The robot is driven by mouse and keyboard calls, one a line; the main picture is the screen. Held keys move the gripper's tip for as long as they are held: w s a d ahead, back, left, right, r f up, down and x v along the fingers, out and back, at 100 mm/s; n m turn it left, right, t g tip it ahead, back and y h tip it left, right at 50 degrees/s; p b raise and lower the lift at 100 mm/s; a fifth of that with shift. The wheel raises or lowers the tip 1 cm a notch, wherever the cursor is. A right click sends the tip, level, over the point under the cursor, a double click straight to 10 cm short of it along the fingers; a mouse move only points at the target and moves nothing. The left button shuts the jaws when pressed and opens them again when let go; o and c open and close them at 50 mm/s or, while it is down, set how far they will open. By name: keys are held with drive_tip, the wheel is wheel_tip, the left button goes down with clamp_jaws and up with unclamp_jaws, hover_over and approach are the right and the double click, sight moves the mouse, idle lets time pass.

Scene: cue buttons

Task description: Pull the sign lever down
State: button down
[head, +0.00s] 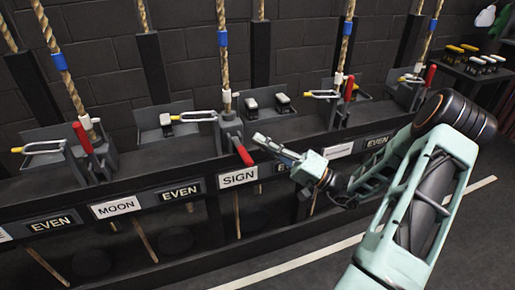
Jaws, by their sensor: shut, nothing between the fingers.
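The sign lever (243,154) has a red handle and stands in the middle of the head view, above the white SIGN label (238,177). Its handle tilts forward and down towards the label, unlike the upright red levers beside it. A rope with a blue band (223,40) runs up from its mount. My gripper (260,140) is shut and empty, just right of the lever handle. It looks apart from the handle, but the depth between them is hard to judge.
Another red lever (82,137) stands upright at left, above the MOON label (116,207). More red levers (349,88) (430,75) stand at right. Yellow-tipped metal latches (197,117) sit between the levers. A side table at far right holds small blocks (482,62). The front floor is clear.

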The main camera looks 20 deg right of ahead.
drive_tip(key=s+d+f, duration=0.1)
drive_tip(key=d+f, duration=0.5)
drive_tip(key=d, duration=0.1)
drive_tip(key=shift+f, duration=0.3)
drive_tip(key=shift+d, duration=0.1)
